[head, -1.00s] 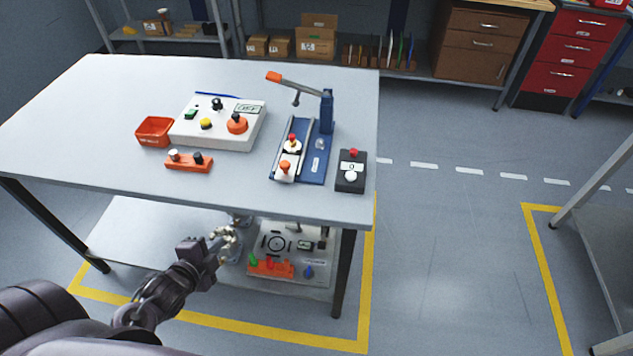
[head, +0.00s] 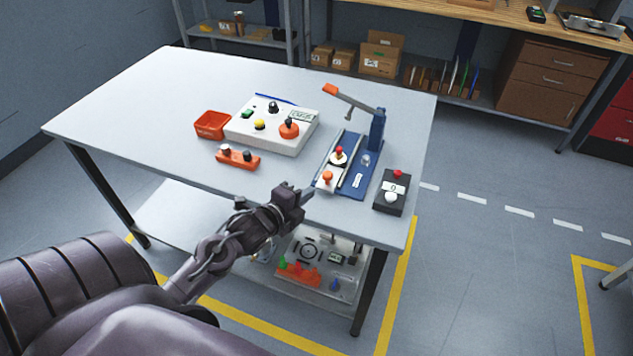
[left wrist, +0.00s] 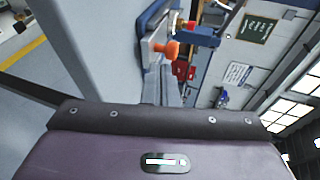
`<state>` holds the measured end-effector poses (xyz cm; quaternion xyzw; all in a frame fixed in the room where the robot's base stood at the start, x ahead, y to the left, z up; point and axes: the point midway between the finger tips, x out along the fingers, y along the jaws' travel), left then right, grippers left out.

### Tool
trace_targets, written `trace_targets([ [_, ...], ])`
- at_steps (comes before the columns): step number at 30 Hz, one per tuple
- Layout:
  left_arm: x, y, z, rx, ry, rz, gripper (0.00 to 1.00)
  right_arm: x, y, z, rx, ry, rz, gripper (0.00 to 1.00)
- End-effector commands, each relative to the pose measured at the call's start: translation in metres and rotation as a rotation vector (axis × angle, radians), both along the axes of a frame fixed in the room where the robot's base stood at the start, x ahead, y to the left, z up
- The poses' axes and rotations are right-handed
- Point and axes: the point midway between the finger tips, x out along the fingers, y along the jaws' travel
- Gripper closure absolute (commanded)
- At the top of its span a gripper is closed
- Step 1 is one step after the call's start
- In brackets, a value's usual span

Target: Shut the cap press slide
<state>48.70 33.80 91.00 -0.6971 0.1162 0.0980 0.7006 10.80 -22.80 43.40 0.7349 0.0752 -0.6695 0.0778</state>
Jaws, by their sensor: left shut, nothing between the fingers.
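The cap press (head: 371,172) stands near the right front of the table, with a blue base, a blue post and a raised lever with an orange grip. Its pale slide (head: 326,186) sits along the left of the base, reaching toward the near edge. The slide bears an orange knob (head: 327,176); behind it is a round part with a red top (head: 339,152). The orange knob also shows in the left wrist view (left wrist: 170,49). My left gripper (head: 308,196) is shut and empty, just left of and nearer than the slide, apparently apart from it. My right gripper is out of view.
A black box with a red button (head: 391,192) stands right of the press. A white control box (head: 270,128), an orange bin (head: 211,124) and an orange block with knobs (head: 238,158) lie to the left. The table's left part (head: 130,110) is clear.

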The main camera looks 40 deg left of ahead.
Motion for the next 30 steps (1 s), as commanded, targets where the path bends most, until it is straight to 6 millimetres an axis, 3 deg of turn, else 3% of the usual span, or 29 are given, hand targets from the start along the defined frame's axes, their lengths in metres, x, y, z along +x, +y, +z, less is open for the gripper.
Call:
trace_targets([
  [3,0.020,-0.001,0.002,-0.002,-0.002,0.001,1.00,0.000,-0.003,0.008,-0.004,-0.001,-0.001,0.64],
  [9,0.039,-0.001,0.000,-0.001,0.000,0.000,1.00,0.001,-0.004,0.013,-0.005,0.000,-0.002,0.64],
  [25,0.048,-0.001,-0.002,0.001,0.000,-0.001,1.00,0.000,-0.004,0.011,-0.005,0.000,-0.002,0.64],
  [30,0.078,0.006,-0.004,0.002,-0.004,-0.003,1.00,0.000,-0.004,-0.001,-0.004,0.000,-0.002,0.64],
])
